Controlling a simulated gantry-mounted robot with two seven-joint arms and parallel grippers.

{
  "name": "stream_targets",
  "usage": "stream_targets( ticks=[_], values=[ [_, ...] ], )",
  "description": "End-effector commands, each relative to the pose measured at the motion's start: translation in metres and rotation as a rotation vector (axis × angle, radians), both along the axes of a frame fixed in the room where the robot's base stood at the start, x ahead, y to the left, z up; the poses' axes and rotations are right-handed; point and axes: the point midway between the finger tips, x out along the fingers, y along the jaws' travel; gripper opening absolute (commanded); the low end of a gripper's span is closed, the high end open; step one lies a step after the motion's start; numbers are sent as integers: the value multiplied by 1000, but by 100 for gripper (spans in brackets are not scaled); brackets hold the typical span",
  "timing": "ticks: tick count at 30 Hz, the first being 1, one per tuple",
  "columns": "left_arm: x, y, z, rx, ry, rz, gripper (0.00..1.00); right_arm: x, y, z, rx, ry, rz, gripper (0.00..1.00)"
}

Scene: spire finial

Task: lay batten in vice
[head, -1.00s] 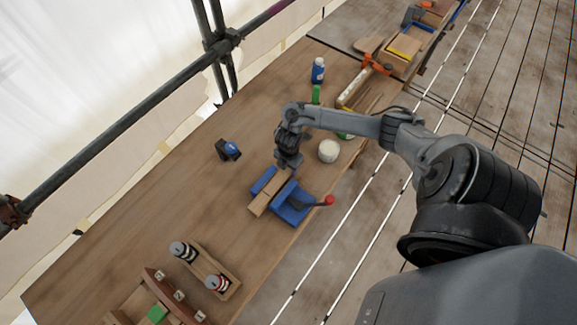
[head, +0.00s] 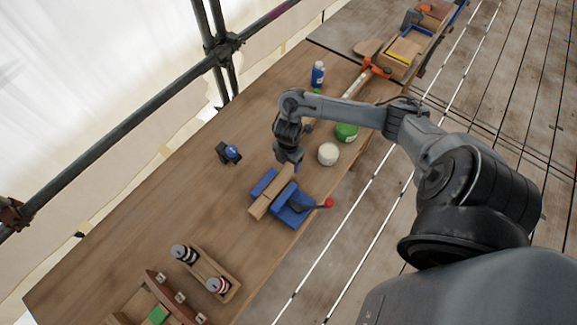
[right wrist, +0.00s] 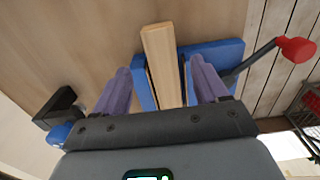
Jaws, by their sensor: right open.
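The wooden batten (head: 268,194) lies lengthwise between the two blue jaws of the vice (head: 293,210). In the right wrist view, the batten (right wrist: 160,55) runs along the gap, with a blue jaw of the vice (right wrist: 217,52) to its right and another part to its left. I cannot tell whether it touches both jaws or the bottom. My right gripper (head: 288,158) is above the far end of the batten. Its fingers (right wrist: 160,84) are wide apart, on either side of the batten and clear of it. My left gripper is not in view.
The vice's red-knobbed handle (head: 328,203) sticks out to the right. A white round tub (head: 328,153), a green item (head: 346,132) and a blue bottle (head: 318,75) stand beyond. A black-and-blue item (head: 228,153) sits left. A wooden tray (head: 228,275) holds two cylinders nearer.

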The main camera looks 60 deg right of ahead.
Motion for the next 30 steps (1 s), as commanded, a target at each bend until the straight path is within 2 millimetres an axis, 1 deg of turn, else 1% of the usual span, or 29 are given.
stream_targets(
  ticks=[1,2,3,6,11,14,17,20,21,23,24,25,27,29,30],
  values=[
    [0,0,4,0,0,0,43,0,-1,12,-2,-1,4,73],
    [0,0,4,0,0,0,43,0,-1,17,-2,-1,2,73],
    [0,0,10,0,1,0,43,1,-1,26,-4,-1,3,73],
    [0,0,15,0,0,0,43,0,-1,40,-3,1,2,73],
    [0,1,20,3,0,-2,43,0,2,53,1,-2,3,73],
    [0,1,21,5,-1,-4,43,3,18,50,14,-29,14,73],
    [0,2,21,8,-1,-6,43,10,58,39,48,-102,34,73],
    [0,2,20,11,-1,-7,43,19,125,29,110,-230,24,73],
    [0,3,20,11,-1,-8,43,21,156,30,139,-293,-3,73],
    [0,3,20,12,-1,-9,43,22,198,38,181,-379,-79,73],
    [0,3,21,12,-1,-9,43,21,219,47,204,-428,-151,73],
    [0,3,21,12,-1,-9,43,19,232,55,219,-456,-214,73],
    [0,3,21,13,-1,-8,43,10,248,74,240,-495,-384,73],
    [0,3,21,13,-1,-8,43,-2,251,89,247,-497,-540,73],
    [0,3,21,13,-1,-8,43,-12,250,98,247,-485,-642,73]
  ],
)
